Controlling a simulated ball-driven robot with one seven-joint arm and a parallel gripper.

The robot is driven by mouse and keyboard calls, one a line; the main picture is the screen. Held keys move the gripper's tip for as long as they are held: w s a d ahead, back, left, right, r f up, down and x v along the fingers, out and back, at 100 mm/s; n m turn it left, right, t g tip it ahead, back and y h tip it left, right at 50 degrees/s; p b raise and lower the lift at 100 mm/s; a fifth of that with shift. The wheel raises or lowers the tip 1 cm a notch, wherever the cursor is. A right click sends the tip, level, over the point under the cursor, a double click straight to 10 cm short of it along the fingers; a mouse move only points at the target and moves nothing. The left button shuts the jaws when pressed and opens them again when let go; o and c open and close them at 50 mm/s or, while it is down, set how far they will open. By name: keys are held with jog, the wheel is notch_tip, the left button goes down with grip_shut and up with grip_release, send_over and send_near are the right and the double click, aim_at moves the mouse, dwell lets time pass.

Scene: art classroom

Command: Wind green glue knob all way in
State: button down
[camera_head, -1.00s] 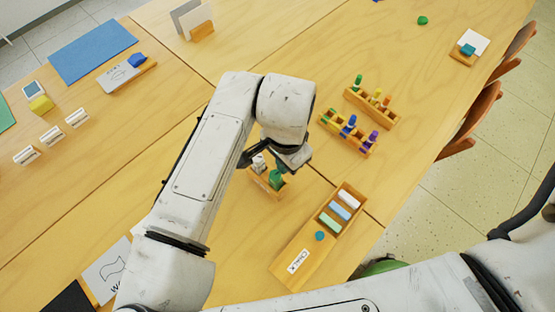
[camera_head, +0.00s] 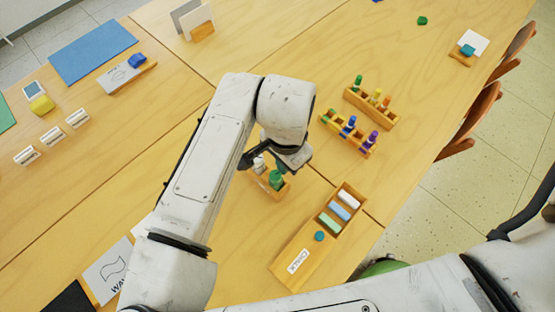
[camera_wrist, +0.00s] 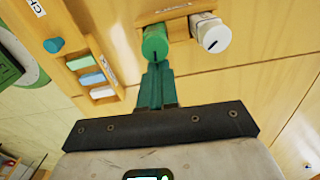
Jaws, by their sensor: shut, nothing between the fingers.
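The green glue knob (camera_wrist: 155,42) is a round cap with a dark line on its face, on a wooden holder (camera_wrist: 170,12) in the wrist view. A white knob (camera_wrist: 213,35) with a dark line sits to its right. My gripper (camera_wrist: 156,66) is shut and empty, its green fingertips at the near edge of the green knob's face; I cannot tell if they touch. In the head view the green knob (camera_head: 276,180) shows just below my gripper, which partly hides the holder (camera_head: 280,193) and the white knob (camera_head: 259,164).
A wooden chalk box (camera_head: 282,268) lies to the right and nearer. Two wooden racks with coloured pegs (camera_head: 372,106) (camera_head: 347,133) stand further right. Small label cards (camera_head: 52,136) and a blue mat (camera_head: 92,50) lie left. Table around the holder is bare.

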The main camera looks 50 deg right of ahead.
jog(key=shift+r+n+p, duration=0.1)
jog(key=shift+n+p, duration=1.7)
jog(key=shift+n, duration=1.6)
jog(key=shift+c, duration=0.4)
grip_release()
jog(key=m+b, duration=0.1)
jog(key=m, duration=0.2)
jog(key=shift+f, duration=0.2)
jog(key=m+b, duration=0.1)
jog(key=m, duration=0.3)
jog(key=shift+r, duration=0.1)
jog(key=shift+a, duration=1.2)
